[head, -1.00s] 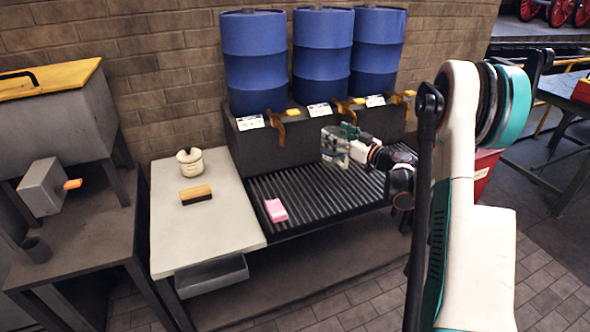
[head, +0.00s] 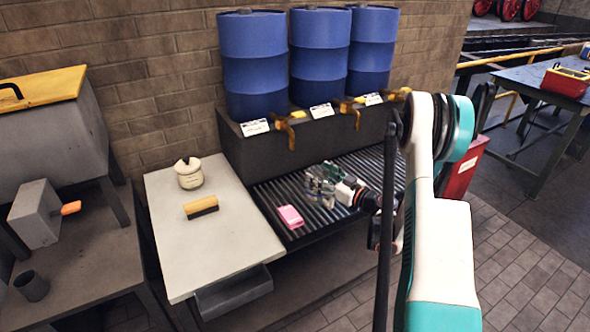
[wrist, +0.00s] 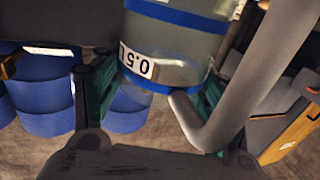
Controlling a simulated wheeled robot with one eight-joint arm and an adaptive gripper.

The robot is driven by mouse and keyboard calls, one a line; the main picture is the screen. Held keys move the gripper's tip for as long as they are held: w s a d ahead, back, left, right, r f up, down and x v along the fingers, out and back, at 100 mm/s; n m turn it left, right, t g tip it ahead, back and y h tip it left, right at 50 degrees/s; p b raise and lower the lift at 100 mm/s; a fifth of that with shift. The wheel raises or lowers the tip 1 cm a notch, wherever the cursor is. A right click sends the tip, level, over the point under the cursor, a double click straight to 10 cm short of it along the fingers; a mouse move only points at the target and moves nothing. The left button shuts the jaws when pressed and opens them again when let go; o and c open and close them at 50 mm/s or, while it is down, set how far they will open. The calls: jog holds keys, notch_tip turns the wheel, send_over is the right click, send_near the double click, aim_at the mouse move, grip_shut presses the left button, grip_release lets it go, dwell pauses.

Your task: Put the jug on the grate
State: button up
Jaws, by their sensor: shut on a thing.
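The jug (wrist: 175,55) is a clear vessel with blue bands, a "0.5 L" label and a thick grey handle. My gripper (head: 330,184) is shut on it, with green-and-dark fingers on both sides in the wrist view (wrist: 155,95). In the head view the jug (head: 318,180) is small, pale and partly covered by the fingers. It is low over the dark slatted grate (head: 272,200), behind and right of a pink block. I cannot tell whether its base touches the slats.
The pink block (head: 290,216) lies on the grate. Three blue drums (head: 252,65) with brass taps (head: 290,128) stand behind. A pale table (head: 215,250) at left bears a lidded pot (head: 189,173) and a brush (head: 200,207). A red bin (head: 462,168) stands right.

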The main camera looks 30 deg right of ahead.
jog(key=w+a+f+b, duration=0.2)
jog(key=w, duration=0.3)
jog(key=w+a+f+b, duration=0.1)
jog(key=w+b, duration=0.1)
jog(key=w, duration=0.3)
jog(key=shift+w+a+f+b, duration=0.35)
jog(key=shift+f+b, duration=0.05)
jog(key=shift+f, duration=0.1)
jog(key=o, duration=1.5)
jog(key=shift+o, duration=0.2)
jog(key=p+v, duration=0.3)
jog(key=v, duration=0.9)
jog(key=shift+d, duration=0.1)
